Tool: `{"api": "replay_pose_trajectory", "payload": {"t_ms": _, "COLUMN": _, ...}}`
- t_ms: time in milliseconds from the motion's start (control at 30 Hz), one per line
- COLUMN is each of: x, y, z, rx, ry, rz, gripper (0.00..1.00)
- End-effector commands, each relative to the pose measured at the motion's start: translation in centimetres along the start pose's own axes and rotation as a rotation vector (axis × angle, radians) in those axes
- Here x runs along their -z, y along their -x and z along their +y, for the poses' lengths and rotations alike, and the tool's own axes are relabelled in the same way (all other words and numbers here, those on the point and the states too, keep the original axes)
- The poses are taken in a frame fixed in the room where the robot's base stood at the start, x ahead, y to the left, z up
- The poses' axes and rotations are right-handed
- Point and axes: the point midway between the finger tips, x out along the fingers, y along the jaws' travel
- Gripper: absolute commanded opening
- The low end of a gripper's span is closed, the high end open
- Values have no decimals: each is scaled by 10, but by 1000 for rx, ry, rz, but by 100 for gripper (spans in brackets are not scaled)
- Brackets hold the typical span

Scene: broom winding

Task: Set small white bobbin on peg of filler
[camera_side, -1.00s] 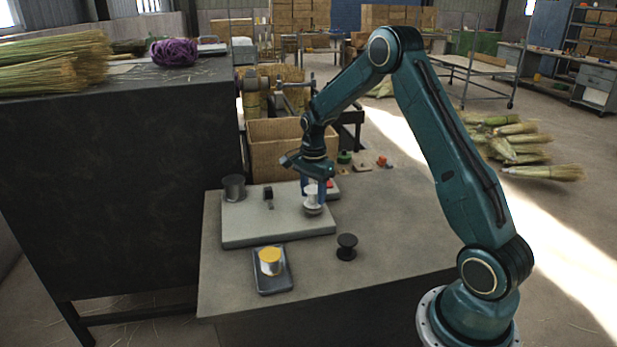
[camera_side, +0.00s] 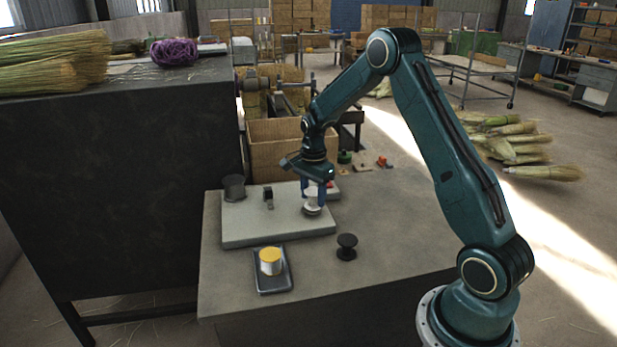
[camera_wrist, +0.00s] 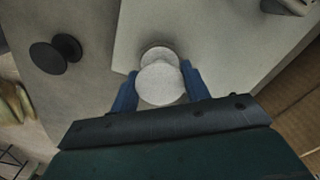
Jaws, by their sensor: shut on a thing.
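The small white bobbin (camera_side: 312,207) is between the blue fingers of my gripper (camera_side: 314,192), over the right part of the filler's pale base plate (camera_side: 262,226). My gripper points down and is shut on the bobbin. In the wrist view the bobbin's round white top (camera_wrist: 160,86) lies between the fingertips, with a second pale disc edge (camera_wrist: 157,52) showing behind it. No peg shows under the bobbin; the bobbin and fingers hide that spot. I cannot tell whether the bobbin touches the plate.
A black spool (camera_side: 347,246) stands on the table to the right. A yellow-topped can (camera_side: 270,261) sits on a dark tray in front. A cardboard box (camera_side: 282,150) is behind.

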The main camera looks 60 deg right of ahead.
Motion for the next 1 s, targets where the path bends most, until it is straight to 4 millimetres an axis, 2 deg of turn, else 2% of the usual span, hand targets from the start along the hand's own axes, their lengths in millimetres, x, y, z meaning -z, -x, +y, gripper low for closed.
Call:
{"api": "replay_pose_trajectory", "payload": {"t_ms": 367, "x": 0, "y": -6, "z": 0, "rx": 0, "ry": 0, "rz": 0, "gripper": 24}}
{"api": "replay_pose_trajectory", "payload": {"t_ms": 400, "x": 0, "y": -5, "z": 0, "rx": 0, "ry": 0, "rz": 0, "gripper": 54}}
{"api": "replay_pose_trajectory", "payload": {"t_ms": 433, "x": 0, "y": -5, "z": 0, "rx": 0, "ry": 0, "rz": 0, "gripper": 55}}
{"api": "replay_pose_trajectory", "payload": {"t_ms": 767, "x": 0, "y": -4, "z": 0, "rx": 0, "ry": 0, "rz": 0, "gripper": 55}}
{"api": "replay_pose_trajectory", "payload": {"t_ms": 1000, "x": 0, "y": 6, "z": -1, "rx": 2, "ry": 0, "rz": 1, "gripper": 55}}
